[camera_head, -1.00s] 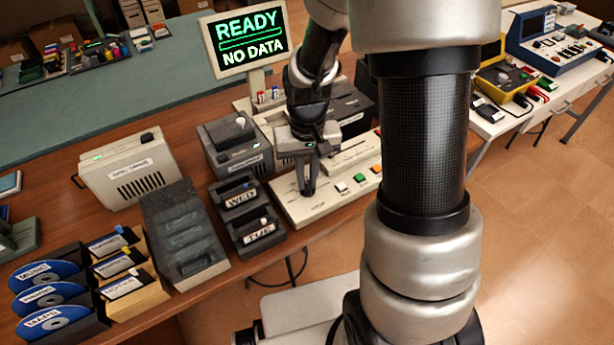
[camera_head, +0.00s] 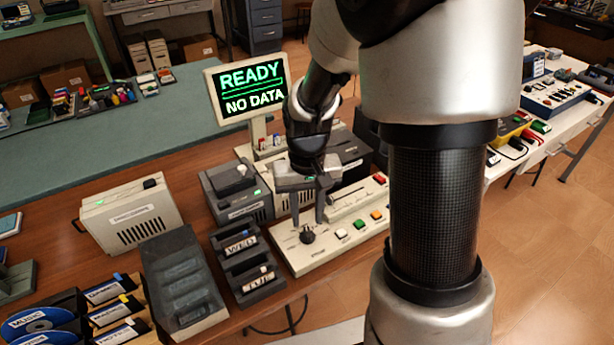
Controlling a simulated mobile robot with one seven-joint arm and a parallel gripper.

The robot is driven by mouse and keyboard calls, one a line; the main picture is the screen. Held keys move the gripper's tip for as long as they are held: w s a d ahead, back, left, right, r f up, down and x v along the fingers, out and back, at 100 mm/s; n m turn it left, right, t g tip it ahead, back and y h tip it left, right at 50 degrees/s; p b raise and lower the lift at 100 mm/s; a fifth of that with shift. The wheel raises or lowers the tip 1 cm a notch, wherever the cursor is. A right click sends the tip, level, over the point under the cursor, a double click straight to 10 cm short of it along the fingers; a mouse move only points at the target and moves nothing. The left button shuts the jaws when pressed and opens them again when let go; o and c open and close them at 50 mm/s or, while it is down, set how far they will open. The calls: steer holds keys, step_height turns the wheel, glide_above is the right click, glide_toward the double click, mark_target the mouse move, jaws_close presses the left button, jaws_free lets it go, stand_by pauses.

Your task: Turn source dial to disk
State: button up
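The source dial (camera_head: 307,235) is a small black knob at the left end of a beige control panel (camera_head: 296,258) on the wooden table. Its pointer direction and the labels around it are too small to read. My gripper (camera_head: 308,216) points down just above and behind the dial. Its two fingers are apart, with nothing visible between them, and the dial looks clear of them.
White, green, orange and red buttons (camera_head: 359,223) line the panel right of the dial. Left of it stand cartridge holders (camera_head: 268,288), a grey drive box (camera_head: 222,208), an open grey tray (camera_head: 201,318) and a beige unit (camera_head: 114,230). Disks in sleeves (camera_head: 38,320) lie front left.

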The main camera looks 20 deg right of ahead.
step_height(320, 180, up, 13)
steer(key=p, duration=0.2)
steer(key=shift+r, duration=0.2)
step_height(320, 180, up, 11)
steer(key=t+p, duration=0.2)
steer(key=p, duration=0.3)
glide_above(307, 230)
steer(key=s, duration=0.5)
steer(key=s+r+n+t+p, duration=0.1)
steer(key=s+r+t+p, duration=0.2)
steer(key=s+r+p, duration=0.2)
steer(key=s+r, duration=0.3)
steer(key=r, duration=0.1)
steer(key=shift+s+t, duration=0.25)
steer(key=shift+t, duration=0.05)
